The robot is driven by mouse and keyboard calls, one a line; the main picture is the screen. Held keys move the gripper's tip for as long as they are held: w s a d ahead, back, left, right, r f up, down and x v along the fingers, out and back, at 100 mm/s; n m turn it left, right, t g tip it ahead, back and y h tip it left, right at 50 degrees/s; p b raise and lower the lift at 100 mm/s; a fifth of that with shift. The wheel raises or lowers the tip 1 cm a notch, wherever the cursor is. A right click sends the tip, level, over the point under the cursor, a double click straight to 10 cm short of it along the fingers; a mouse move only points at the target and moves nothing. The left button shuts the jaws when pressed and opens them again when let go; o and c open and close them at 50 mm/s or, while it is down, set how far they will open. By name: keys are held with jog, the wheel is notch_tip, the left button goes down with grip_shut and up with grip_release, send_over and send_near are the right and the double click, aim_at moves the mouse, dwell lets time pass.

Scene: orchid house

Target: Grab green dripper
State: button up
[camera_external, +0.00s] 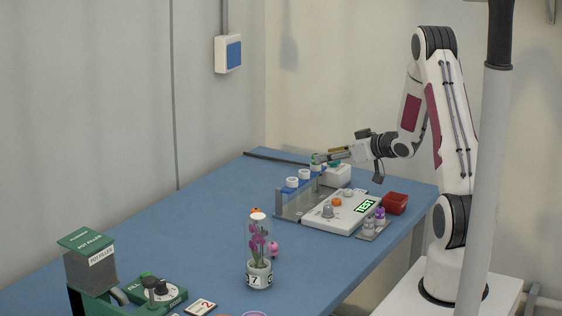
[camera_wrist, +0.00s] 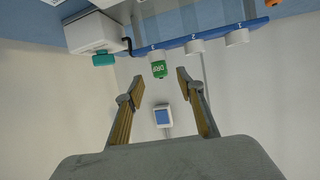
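The green dripper (camera_wrist: 159,69) has white lettering and sits at the blue-edged rack (camera_wrist: 190,38), beside two white caps or cups. In the external view the dripper (camera_external: 316,157) shows as a small green spot at the rack's far end, partly covered by my gripper. My gripper (camera_wrist: 160,81) is open in the wrist view. Its fingertips stand apart, one on each side of the dripper's line, with the dripper just beyond or between them. I cannot tell whether they touch it. In the external view my gripper (camera_external: 322,157) is level with the rack top.
A white box with a teal part (camera_wrist: 103,58) is close on the left in the wrist view. A white TEST device (camera_external: 342,212), purple-topped vials (camera_external: 380,214) and a red tray (camera_external: 395,203) are near the rack. An orchid tube (camera_external: 258,250) stands nearer the camera.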

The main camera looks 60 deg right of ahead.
jog(key=shift+w, duration=0.1)
jog(key=shift+x, duration=2.55)
jog(key=shift+r, duration=0.15)
jog(key=shift+c, duration=0.5)
jog(key=c, duration=0.8)
